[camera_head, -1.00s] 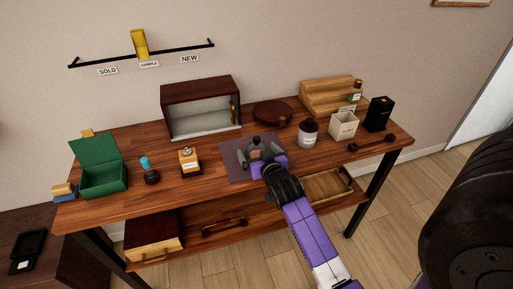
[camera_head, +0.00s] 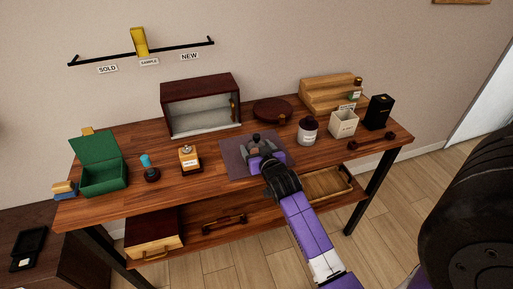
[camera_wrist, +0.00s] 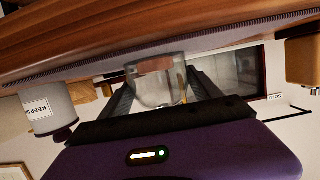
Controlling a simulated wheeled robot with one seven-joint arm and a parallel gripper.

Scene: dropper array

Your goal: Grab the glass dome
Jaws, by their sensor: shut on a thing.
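The glass dome (camera_wrist: 157,88) is a clear, rounded cover standing on the mat; the wrist view shows it upside down between my two fingers. In the head view only its dark knob (camera_head: 256,136) shows clearly, and my gripper hides most of the rest. My gripper (camera_head: 259,149) is low over the mat, shut on the dome with one finger on each side. What lies under the dome is hard to make out.
The grey-purple mat (camera_head: 234,165) lies on the wooden table. A dark open-front cabinet (camera_head: 200,92) stands behind. An orange bottle (camera_head: 190,160) is to the left, a white jar (camera_head: 308,133) and cream box (camera_head: 343,124) to the right.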

